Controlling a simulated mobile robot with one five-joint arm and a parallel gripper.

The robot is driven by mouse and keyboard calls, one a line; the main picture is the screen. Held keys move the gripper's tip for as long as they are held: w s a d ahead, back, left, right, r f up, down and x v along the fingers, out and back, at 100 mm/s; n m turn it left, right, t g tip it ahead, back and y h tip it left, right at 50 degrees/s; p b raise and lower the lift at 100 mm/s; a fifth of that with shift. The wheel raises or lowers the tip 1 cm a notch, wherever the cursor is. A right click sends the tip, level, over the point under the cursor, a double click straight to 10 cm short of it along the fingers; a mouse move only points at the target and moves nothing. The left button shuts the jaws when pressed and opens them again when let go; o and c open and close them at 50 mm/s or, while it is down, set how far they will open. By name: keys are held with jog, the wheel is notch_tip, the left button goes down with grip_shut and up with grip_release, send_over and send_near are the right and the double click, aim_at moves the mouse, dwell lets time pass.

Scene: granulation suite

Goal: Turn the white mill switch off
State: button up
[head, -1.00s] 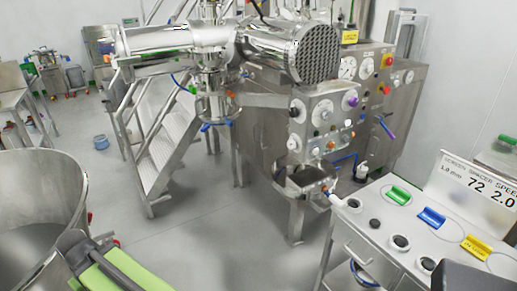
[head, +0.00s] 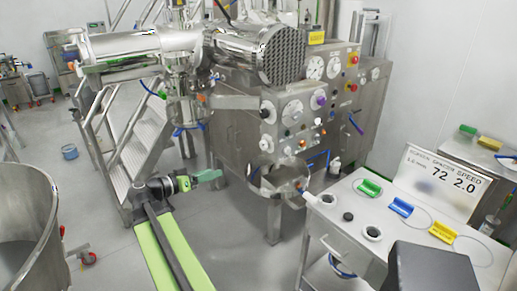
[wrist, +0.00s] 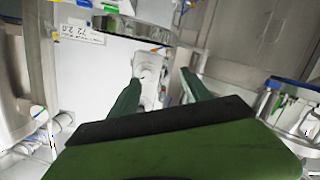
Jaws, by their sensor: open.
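The steel mill carries a control box (head: 291,122) in the middle of the head view, with several round dials and small knobs on its front.
A white-topped cart (head: 335,215) stands at the right with green, blue and yellow handled pieces and a sign (head: 440,182) reading 72 2.0. A steel bowl (head: 280,178) sits under the mill. A large steel vessel (head: 40,205) is at the lower left.

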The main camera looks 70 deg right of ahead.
jog(key=m+g+h, duration=0.1)
jog(key=m+g, duration=0.1)
send_near(262, 145)
jog(key=x, duration=0.9)
jog(key=shift+w+f, duration=0.15)
jog(key=shift+c, duration=0.2)
